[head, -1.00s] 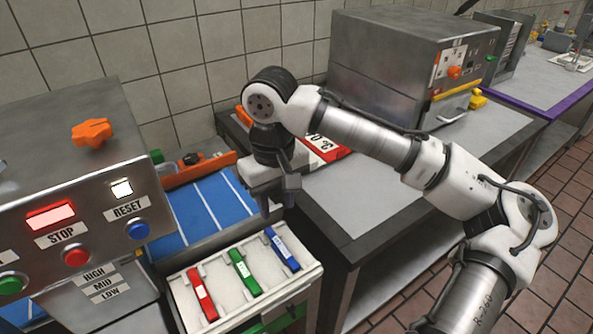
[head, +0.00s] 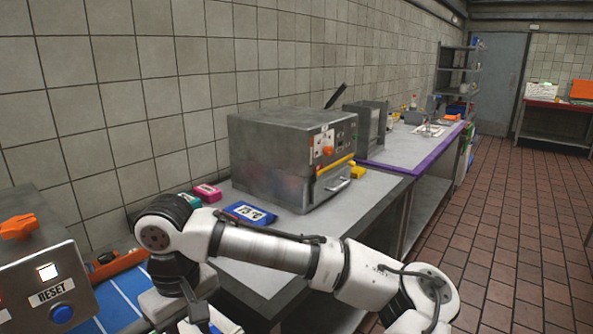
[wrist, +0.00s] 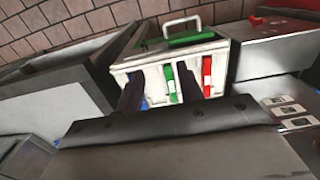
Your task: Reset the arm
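My gripper (head: 188,312) hangs at the lower edge of the head view, beside the blue conveyor belt (head: 118,305), partly cut off by the frame. In the wrist view my gripper (wrist: 158,78) shows two dark fingers standing well apart, with nothing seen held between them. A bit of blue shows beside one finger, mostly hidden. My arm stretches across the lower part of the head view.
A grey metal machine (head: 285,165) stands on the table (head: 262,278), with a blue packet (head: 249,213) and a pink box (head: 207,192) near it. A control box (head: 42,288) with a blue reset button stands at left. Tiled floor on the right is open.

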